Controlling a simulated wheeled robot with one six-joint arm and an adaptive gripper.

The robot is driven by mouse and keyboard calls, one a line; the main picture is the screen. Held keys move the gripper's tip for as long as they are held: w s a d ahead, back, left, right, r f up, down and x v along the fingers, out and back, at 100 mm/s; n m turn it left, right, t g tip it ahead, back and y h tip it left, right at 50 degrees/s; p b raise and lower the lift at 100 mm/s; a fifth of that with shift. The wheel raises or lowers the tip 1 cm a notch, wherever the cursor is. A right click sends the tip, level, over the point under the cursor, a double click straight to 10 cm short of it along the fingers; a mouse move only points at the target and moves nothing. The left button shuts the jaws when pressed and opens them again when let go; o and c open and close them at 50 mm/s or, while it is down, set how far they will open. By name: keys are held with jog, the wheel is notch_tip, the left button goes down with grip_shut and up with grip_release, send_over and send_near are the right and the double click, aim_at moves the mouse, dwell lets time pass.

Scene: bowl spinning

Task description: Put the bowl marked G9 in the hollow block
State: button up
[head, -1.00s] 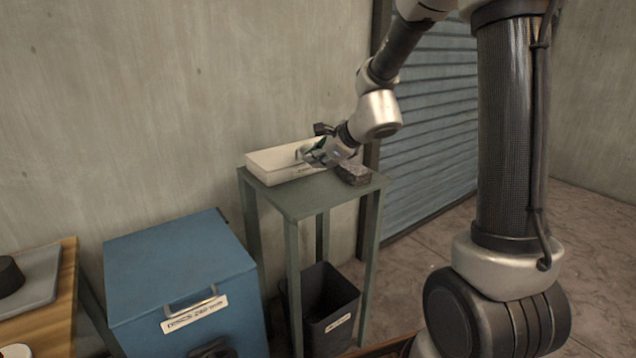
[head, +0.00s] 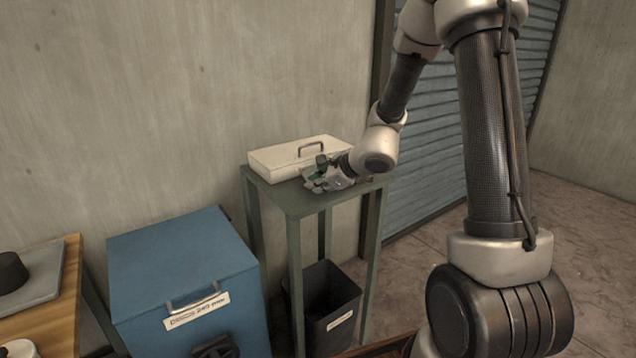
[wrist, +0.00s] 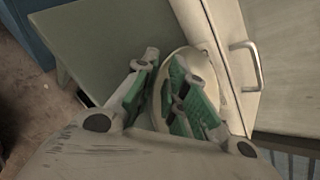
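A pale, round-rimmed bowl (wrist: 157,100) lies on the green table top, against the cream box in the wrist view. No marking can be read on it. My gripper (wrist: 168,66) has its green-padded fingers apart, one outside the bowl's rim and one over its inside. A gap shows between the left finger and the rim. In the head view my gripper (head: 318,180) is low over the table, in front of the box, and mostly covers the bowl. No hollow block can be made out now; my wrist covers the table's right part.
The narrow green table (head: 300,208) carries a cream box (head: 280,160) with a handle at its back, by the wall. A blue lidded chest (head: 185,265) stands to the left, a dark bin (head: 328,305) below. A wooden bench (head: 62,310) is at far left.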

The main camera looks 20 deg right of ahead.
jog(key=shift+o, duration=0.6)
